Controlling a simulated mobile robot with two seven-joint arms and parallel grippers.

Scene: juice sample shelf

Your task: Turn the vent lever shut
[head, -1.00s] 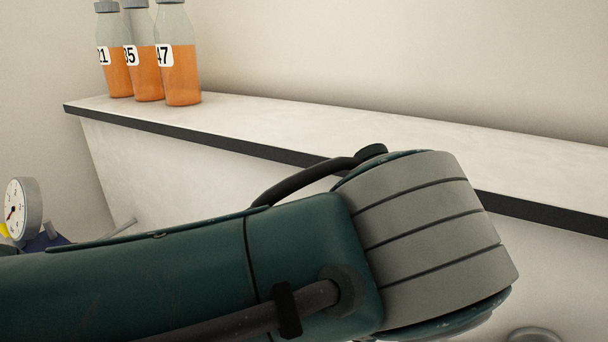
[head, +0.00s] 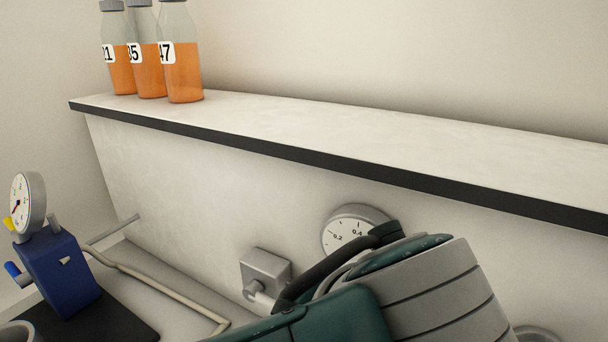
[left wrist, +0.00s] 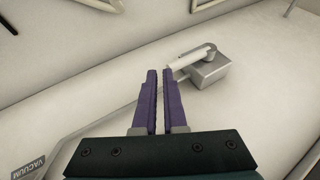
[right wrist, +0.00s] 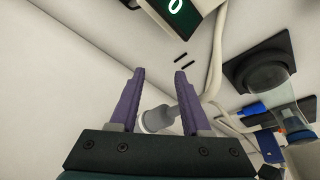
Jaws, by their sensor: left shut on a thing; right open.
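The vent lever is a pale rod (left wrist: 190,58) on a grey box (left wrist: 208,70) fixed to the wall in the left wrist view. The box (head: 265,270) and lever (head: 260,296) also show in the head view, next to my arm. My left gripper (left wrist: 159,75) is shut, its purple fingertips at the lever's free end; the contact is partly hidden. The left fingers are not visible in the head view, where my arm covers the lower middle. My right gripper (right wrist: 158,72) is open, with a grey-white fitting (right wrist: 160,118) showing beyond and between its fingers.
A round dial gauge (head: 352,230) sits on the wall by my arm. Orange juice bottles (head: 184,70) stand on the shelf (head: 300,125) above. A blue stand (head: 62,270) with a gauge (head: 27,203) is at left. A pale tube (head: 165,285) runs along the bench. A "VACUUM" label (left wrist: 28,168) shows.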

